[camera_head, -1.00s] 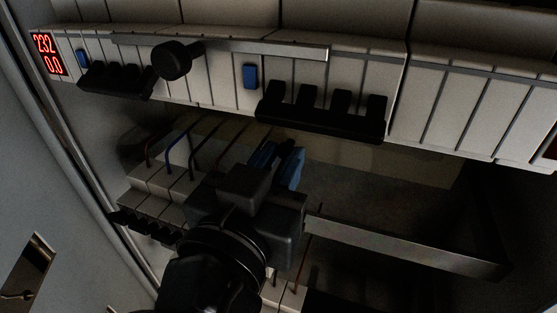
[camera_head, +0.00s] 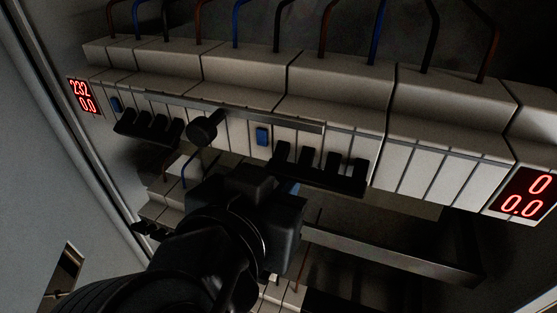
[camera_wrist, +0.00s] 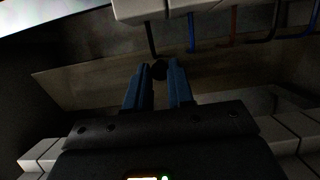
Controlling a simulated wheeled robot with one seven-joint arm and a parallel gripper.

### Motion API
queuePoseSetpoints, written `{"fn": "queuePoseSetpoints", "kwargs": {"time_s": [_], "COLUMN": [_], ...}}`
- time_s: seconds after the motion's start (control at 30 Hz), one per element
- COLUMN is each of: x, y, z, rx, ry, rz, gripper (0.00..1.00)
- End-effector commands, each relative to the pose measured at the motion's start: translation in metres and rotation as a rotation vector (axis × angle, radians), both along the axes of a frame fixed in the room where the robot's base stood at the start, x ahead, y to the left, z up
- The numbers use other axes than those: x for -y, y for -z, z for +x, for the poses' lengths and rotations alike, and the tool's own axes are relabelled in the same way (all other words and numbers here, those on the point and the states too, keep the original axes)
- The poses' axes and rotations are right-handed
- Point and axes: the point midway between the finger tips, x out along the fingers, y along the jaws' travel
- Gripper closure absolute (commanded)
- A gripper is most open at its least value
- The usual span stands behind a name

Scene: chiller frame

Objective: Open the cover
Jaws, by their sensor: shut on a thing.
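The cover (camera_wrist: 95,80) shows in the wrist view as a dull brownish, see-through-looking panel across the middle. In the head view, part of what looks like the same panel (camera_head: 410,207) shows below the upper breaker row. A small dark round knob (camera_wrist: 159,70) sits at the panel, between my blue fingertips. My gripper (camera_wrist: 160,80) is shut on this knob. In the head view, my black wrist and gripper body (camera_head: 265,205) hide the knob and most of the fingers.
An upper row of white breakers (camera_head: 440,160) has black toggles (camera_head: 320,170) close above my gripper. A metal bar with a black round knob (camera_head: 203,128) crosses the breaker fronts. A metal rail (camera_head: 400,255) runs at right. Lower breakers (camera_head: 160,210) stand at left.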

Motion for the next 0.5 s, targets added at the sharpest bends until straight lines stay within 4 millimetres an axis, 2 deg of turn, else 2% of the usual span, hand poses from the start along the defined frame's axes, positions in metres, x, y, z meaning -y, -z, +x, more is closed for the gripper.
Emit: {"fn": "queuePoseSetpoints", "kwargs": {"time_s": [0.03,0.47,0.5], "x": [0.001,0.0008,0.0008], "y": [-0.0067,-0.0043,-0.0043], "z": [0.0014,0.0018,0.0018], "rx": [-0.016,-0.047,-0.048], "ry": [0.003,-0.001,0.0], "rz": [0.007,0.019,0.018], "gripper": [1.0,1.0,0.76]}}
